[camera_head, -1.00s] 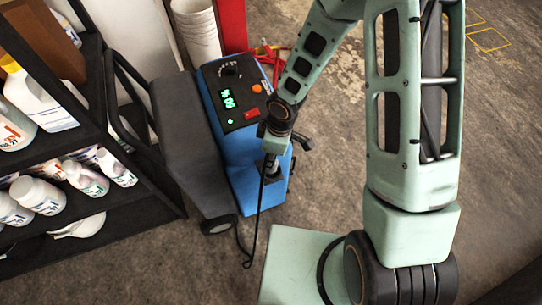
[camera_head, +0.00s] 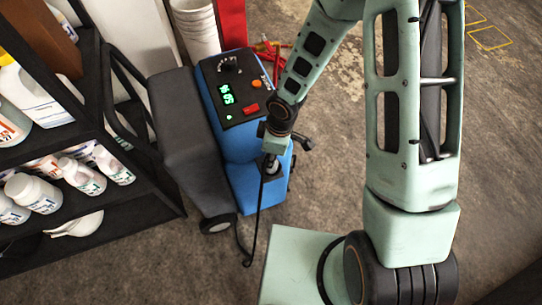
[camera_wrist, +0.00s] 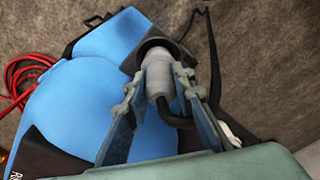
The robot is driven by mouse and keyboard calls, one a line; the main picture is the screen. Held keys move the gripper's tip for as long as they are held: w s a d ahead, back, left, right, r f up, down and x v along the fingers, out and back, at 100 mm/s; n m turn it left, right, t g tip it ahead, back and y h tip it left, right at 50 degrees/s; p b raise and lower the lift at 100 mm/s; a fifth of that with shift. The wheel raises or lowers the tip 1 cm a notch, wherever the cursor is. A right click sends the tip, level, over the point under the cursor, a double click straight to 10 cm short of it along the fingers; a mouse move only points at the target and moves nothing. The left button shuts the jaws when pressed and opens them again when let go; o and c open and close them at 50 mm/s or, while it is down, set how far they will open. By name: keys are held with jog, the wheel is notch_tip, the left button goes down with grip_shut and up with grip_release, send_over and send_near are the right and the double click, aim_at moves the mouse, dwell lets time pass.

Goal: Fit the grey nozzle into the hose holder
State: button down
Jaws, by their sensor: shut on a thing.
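The grey nozzle (camera_wrist: 183,77) is between the two fingers of my gripper (camera_wrist: 158,88) in the wrist view, and the gripper is shut on it. The black ring-shaped hose holder (camera_wrist: 152,47) is on the blue machine (camera_wrist: 85,85). The nozzle's far end is at the ring's opening; how deep it sits inside cannot be told. A black hose (camera_wrist: 172,118) bends away from the nozzle's near end. In the head view my gripper (camera_head: 271,164) is beside the blue machine (camera_head: 243,180), and the nozzle is too small to make out.
The machine's control panel (camera_head: 232,92) faces up. A dark shelf (camera_head: 110,215) with white bottles stands at the left. Concrete floor (camera_head: 330,140) is clear to the right.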

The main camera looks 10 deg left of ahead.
jog(key=shift+f+b, duration=0.6)
jog(key=shift+f, duration=0.1)
jog(key=c, duration=1.6)
grip_release()
jog(key=shift+r, duration=0.1)
jog(key=r, duration=0.4)
jog(key=d+r, duration=0.1)
jog(key=r, duration=0.6)
jog(key=shift+d+r, duration=0.2)
jog(key=shift+r, duration=0.2)
